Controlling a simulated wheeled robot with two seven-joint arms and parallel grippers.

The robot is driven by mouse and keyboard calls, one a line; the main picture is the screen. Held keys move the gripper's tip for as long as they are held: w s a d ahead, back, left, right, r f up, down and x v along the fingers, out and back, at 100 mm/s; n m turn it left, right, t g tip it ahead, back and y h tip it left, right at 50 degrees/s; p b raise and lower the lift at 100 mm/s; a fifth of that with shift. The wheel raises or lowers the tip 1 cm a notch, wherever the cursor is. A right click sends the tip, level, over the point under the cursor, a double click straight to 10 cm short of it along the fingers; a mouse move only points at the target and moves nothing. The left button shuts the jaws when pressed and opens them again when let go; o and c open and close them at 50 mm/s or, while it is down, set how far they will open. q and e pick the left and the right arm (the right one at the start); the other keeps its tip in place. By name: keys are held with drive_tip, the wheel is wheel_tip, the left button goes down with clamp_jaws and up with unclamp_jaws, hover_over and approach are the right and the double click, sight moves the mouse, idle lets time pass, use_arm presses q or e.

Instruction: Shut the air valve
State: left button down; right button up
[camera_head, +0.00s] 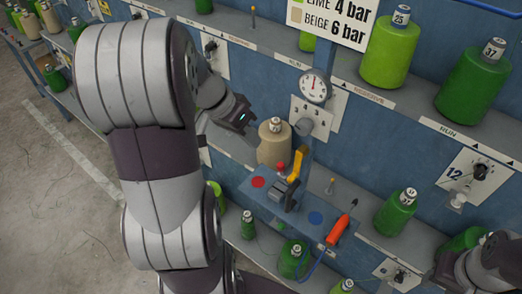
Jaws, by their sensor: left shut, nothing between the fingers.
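A yellow lever (297,164) stands up from a grey fitting on a blue plate (327,205) in front of the shelves. The plate has a red disc on its left and a blue disc on its right. Which part is the air valve is not labelled. A pressure gauge (315,86) sits on a white panel (312,117) behind, with a grey round knob (304,126) below the gauge. My left gripper (241,117) is shut and empty, up and left of the yellow lever and apart from it. My right gripper does not show; only part of that arm is at the lower right.
A beige spool (274,142) stands between my left gripper and the lever. An orange tool (342,229) leans at the plate's right, with a blue hose below. Green spools (395,212) line the shelves. Open floor (55,165) lies at left.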

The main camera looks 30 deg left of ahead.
sight(294, 169)
use_arm(q)
drive_tip(key=w+d+f+b, duration=0.2)
drive_tip(key=d+f+b, duration=0.2)
drive_tip(key=d+f, duration=0.3)
wheel_tip(294, 169, down, 2)
drive_tip(key=shift+w+f, duration=0.1)
drive_tip(key=shift+w, duration=0.3)
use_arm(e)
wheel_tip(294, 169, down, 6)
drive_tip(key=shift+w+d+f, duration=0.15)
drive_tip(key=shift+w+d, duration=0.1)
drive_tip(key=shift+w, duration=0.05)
use_arm(q)
drive_tip(key=shift+b, duration=0.3)
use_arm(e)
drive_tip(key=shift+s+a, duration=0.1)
